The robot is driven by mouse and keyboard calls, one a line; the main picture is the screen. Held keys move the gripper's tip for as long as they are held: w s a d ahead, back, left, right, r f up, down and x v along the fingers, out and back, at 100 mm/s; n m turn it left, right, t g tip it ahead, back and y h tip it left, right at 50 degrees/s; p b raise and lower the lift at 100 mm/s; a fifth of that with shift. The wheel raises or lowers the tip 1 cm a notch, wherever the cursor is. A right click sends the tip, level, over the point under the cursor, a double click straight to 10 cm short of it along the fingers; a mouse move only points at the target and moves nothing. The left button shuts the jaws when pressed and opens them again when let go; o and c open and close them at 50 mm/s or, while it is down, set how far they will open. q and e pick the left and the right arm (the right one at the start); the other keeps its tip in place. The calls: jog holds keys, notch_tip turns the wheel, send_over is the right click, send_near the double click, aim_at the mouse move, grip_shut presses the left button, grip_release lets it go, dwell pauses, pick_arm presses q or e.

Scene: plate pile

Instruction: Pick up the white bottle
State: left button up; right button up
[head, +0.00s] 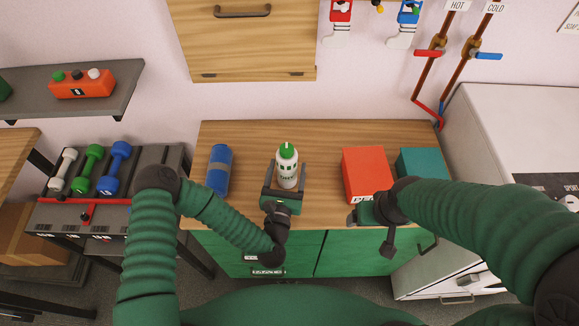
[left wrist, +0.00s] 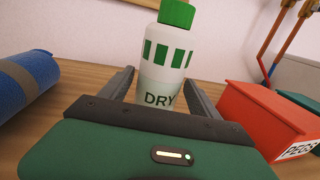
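The white bottle (head: 287,170) has a green cap and green marks and stands upright on the wooden counter. My left gripper (head: 286,178) is at the bottle, with one finger on each side of its lower part. In the left wrist view the bottle (left wrist: 166,70) stands between the two fingers (left wrist: 158,85), and the letters "DRY" show on it. A gap seems to show beside the fingers, so the gripper looks open around the bottle. My right gripper (head: 362,215) is at the counter's front edge by the red box; its fingers are not clear.
A blue roll (head: 219,170) with a grey band lies left of the bottle. A red box (head: 367,175) and a teal box (head: 421,164) stand to the right. The wooden counter (head: 325,134) is clear behind the bottle. A dumbbell rack (head: 153,157) stands further left.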

pick_arm(q)
jog(key=shift+a, duration=0.3)
jog(key=shift+c, duration=1.1)
jog(key=shift+w+a+f, duration=0.1)
jog(key=shift+w+f, duration=0.05)
jog(key=shift+w, duration=0.05)
jog(key=shift+c, duration=1.2)
jog(key=shift+w+f, duration=0.2)
jog(key=shift+c, duration=1.3)
jog(key=shift+w, duration=0.1)
jog(key=shift+c, duration=1.2)
jog(key=shift+s+d, duration=0.2)
jog(key=shift+d, duration=0.45)
grip_shut()
jog(key=shift+a, duration=0.15)
pick_arm(e)
jog(key=shift+w+f, duration=0.1)
jog(key=shift+w, duration=0.15)
pick_arm(q)
jog(key=shift+w+a+r, duration=0.15)
pick_arm(e)
jog(key=shift+a, duration=0.25)
